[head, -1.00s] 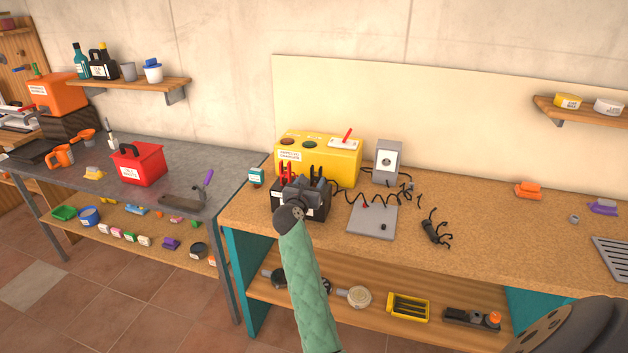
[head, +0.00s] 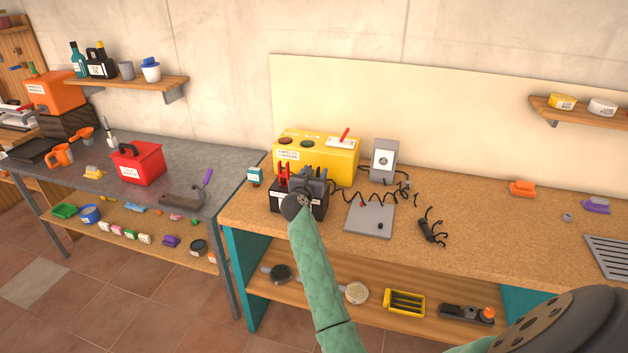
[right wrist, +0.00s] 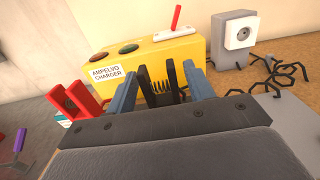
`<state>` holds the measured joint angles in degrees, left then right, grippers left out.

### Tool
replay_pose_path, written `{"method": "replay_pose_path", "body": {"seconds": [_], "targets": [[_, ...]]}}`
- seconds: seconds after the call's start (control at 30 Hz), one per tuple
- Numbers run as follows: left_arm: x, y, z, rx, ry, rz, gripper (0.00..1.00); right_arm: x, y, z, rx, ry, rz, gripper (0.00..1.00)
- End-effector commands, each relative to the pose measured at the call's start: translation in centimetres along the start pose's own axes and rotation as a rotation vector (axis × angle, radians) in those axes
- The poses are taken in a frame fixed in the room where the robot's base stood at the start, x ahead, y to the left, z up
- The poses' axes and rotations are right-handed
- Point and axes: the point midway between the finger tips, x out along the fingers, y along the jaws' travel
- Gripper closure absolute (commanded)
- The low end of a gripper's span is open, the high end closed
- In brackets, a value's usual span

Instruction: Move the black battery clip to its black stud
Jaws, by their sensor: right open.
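The black battery clip (right wrist: 157,82) stands upright between my right gripper's two blue-grey fingers (right wrist: 160,88) in the right wrist view. The fingers are open, one on each side of it with visible gaps. In the head view my right gripper (head: 314,180) is over the black battery box (head: 284,204) and largely hides the black clip. The red clip (right wrist: 80,105) stands left of the fingers, and in the head view (head: 283,176) too. A grey plate (head: 362,222) to the right carries a small black stud (head: 380,226) and a red one (head: 363,205). My left gripper is out of view.
The yellow charger (head: 335,160) stands just behind the battery box. A grey socket box (head: 384,160) with dark cables is right of it. A black cabled item (head: 431,230) lies right of the plate. The bench's right half is mostly clear.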

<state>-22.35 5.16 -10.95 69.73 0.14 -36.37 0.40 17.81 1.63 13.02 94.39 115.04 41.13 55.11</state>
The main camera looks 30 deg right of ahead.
Motion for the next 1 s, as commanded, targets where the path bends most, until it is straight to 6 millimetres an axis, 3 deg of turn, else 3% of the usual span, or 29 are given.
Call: {"method": "replay_pose_path", "body": {"seconds": [0.07,0.33,0.73,0.93,1.0], "targets": [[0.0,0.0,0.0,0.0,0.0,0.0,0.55,0.0,0.0,0.0,0.0,0.0,0.0,0.47],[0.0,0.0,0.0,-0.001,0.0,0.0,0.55,0.0,0.0,0.0,0.0,0.0,0.0,0.98],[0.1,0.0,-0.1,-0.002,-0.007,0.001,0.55,0.0,0.1,0.9,0.004,-0.001,0.0,0.98],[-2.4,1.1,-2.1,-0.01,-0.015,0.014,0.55,0.0,0.0,3.8,0.007,-0.003,0.0,0.98],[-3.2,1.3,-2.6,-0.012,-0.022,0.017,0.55,-0.2,-1.6,4.7,0.003,-0.003,-0.003,0.98]]}}
